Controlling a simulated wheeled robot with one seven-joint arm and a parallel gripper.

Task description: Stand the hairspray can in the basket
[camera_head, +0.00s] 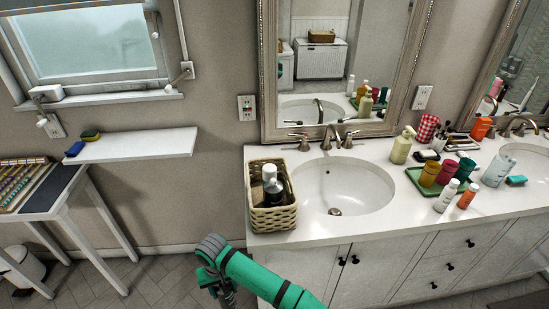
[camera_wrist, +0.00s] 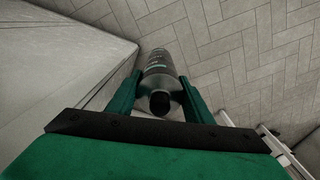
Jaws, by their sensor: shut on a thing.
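My gripper (camera_wrist: 160,82) is shut on a grey can with a black end (camera_wrist: 159,62), which I take to be the hairspray can. In the wrist view the can lies lengthwise between the two green fingers, with herringbone floor beyond it. In the head view my green arm is at the bottom, in front of the vanity and below the counter top; the fingers and can cannot be made out there. The woven basket (camera_head: 272,218) stands on the counter's left end, apart from my gripper.
The white counter (camera_head: 310,228) holds a sink (camera_head: 345,187) just right of the basket. A green tray (camera_head: 413,176) with cups and several bottles stand farther right. A wall shelf (camera_head: 140,146) and a small table (camera_head: 62,190) are at left. The floor between is clear.

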